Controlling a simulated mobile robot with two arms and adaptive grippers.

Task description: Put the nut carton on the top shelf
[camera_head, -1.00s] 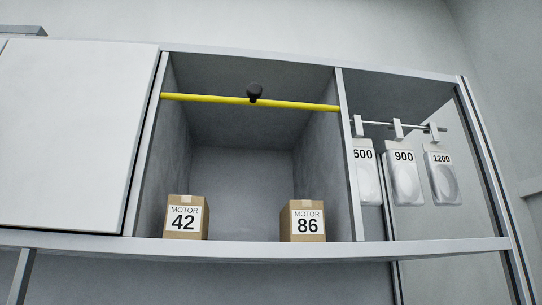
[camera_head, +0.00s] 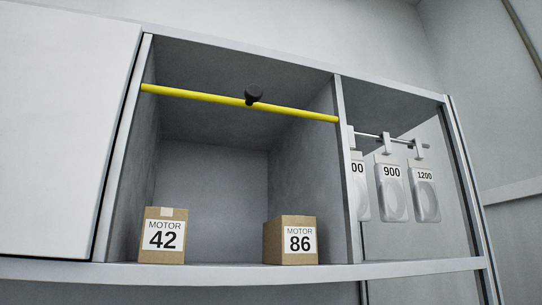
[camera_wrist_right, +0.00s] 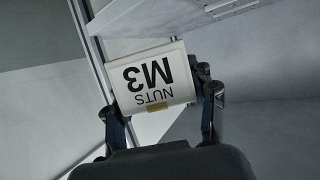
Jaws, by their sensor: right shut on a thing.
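The nut carton (camera_wrist_right: 150,78) shows in the right wrist view with a white label reading "NUTS M3", upside down in that picture. My right gripper (camera_wrist_right: 162,95) is shut on it, one finger on each side. The top shelf (camera_head: 230,276) shows in the head view as an open grey compartment. On it stand a "MOTOR 42" carton (camera_head: 162,236) at the left and a "MOTOR 86" carton (camera_head: 291,241) at the right. Neither gripper shows in the head view, and the left gripper is in no view.
A yellow bar (camera_head: 215,98) with a black knob (camera_head: 253,94) crosses the compartment's upper front. A closed white panel (camera_head: 60,130) is at the left. Labelled packs (camera_head: 392,190) hang on a rod at the right. Bare shelf lies between the two motor cartons.

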